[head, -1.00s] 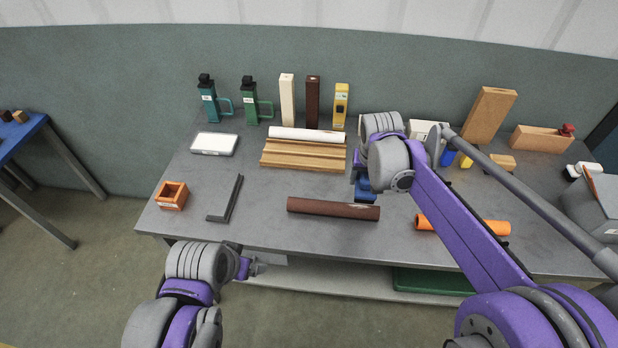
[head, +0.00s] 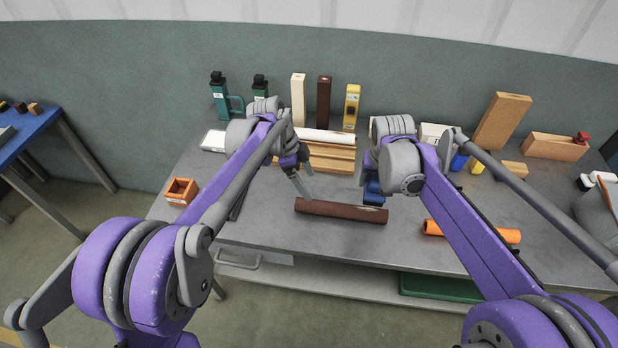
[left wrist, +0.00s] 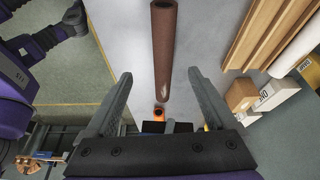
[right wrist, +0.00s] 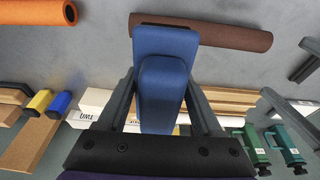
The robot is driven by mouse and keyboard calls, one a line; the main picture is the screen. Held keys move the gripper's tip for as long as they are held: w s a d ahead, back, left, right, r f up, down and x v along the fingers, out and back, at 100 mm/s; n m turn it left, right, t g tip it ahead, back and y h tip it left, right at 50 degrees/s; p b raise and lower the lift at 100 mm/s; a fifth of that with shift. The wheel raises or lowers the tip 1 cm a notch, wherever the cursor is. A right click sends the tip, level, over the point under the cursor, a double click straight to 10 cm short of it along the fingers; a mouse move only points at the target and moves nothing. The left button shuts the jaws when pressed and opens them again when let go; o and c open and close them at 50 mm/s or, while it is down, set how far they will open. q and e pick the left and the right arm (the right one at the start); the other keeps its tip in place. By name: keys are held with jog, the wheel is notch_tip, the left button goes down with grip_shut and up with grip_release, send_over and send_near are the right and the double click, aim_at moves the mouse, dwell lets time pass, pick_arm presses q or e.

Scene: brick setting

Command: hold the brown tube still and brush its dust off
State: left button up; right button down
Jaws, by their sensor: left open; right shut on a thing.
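The brown tube (head: 340,210) lies on its side on the grey bench near the front edge, with a pale dusty patch toward its right end. It also shows in the left wrist view (left wrist: 163,45) and behind the blue brush in the right wrist view (right wrist: 225,34). My left gripper (head: 304,190) is open and empty, above and close to the tube's left end; in the left wrist view the tube lies beyond its spread fingers. My right gripper (right wrist: 162,95) is shut on a blue brush (right wrist: 165,55), which hangs just behind the tube's right end. Its tip's contact with the tube cannot be told.
A wooden grooved rack (head: 330,165) with a white tube (head: 325,136) stands behind the brown tube. An orange tube (head: 475,232) lies to the right. An orange-brown square box (head: 181,191) sits at the left. Upright boxes and green bottles line the back.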

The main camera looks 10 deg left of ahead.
aim_at(324, 204)
pick_arm(q)
jog(key=shift+w+d+f+m, duration=0.45)
jog(key=shift+w+f+m, duration=0.1)
jog(key=shift+f, duration=0.15)
jog(key=x, duration=1.1)
jog(key=shift+s+d, duration=0.15)
grip_shut()
dwell(0.6)
